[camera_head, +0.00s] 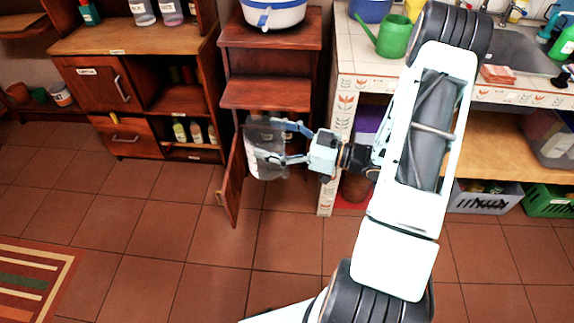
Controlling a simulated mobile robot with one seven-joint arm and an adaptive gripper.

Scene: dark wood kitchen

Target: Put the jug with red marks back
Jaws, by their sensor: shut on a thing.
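A clear, greyish jug (266,155) hangs upright in front of the narrow wooden cabinet (270,58). My gripper (284,143) is shut on the jug, with its light blue fingers reaching around it from the right. I cannot make out red marks on the jug at this size. The cabinet's lower door (232,180) stands open toward me, to the left of the jug. The jug and my gripper hide much of the opening behind them.
A white and blue container (273,12) stands on the narrow cabinet. A wider wooden cabinet (140,40) with bottles is at left. A tiled counter (370,75) with a green watering can (388,38) is at right. The tiled floor (180,245) in front is clear.

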